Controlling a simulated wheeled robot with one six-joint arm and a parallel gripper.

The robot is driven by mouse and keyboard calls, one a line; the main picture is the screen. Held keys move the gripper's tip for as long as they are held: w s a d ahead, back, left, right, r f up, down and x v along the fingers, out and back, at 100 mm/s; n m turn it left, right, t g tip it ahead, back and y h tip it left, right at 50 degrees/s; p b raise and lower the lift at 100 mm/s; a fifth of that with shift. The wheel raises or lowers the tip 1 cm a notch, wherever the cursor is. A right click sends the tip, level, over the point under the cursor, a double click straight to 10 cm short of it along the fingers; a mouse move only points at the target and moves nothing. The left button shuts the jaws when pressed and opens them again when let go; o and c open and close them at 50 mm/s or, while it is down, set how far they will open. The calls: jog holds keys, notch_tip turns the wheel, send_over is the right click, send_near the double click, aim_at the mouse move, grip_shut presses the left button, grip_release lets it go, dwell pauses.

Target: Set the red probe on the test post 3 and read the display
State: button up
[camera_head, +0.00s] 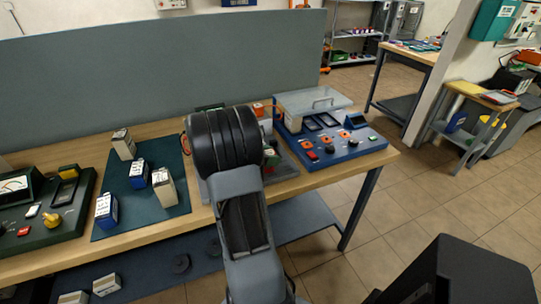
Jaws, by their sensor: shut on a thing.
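My arm stands in the middle of the head view and blocks the bench behind it. My gripper is not visible, hidden behind the dark ribbed arm part. A grey device (283,167) sits behind the arm, mostly covered; small orange and green parts show at its edges. I cannot make out the red probe or test post 3. A blue panel (345,150) right of it carries dark display windows (319,122), red buttons, knobs and a clear lid (312,101); no reading is legible.
A green mat (110,218) left of my arm holds several blue and cream battery blocks. A dark green instrument (45,215) with a dial stands at the far left. A grey partition (150,75) rises behind the bench. The floor (400,215) on the right is partly clear.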

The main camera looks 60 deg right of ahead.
jog(key=shift+f+b, duration=0.35)
jog(key=shift+f, duration=0.4)
jog(key=shift+w+a+p, duration=0.1)
jog(key=shift+a+p, duration=0.05)
jog(key=shift+p, duration=0.2)
dwell(0.7)
jog(key=shift+f+b, duration=0.45)
jog(key=shift+f, duration=0.2)
dwell(0.5)
jog(key=o, duration=0.7)
jog(key=shift+p+v, duration=1.85)
jog(key=shift+v, duration=1.95)
jog(key=shift+p+v, duration=0.75)
jog(key=shift+v, duration=1)
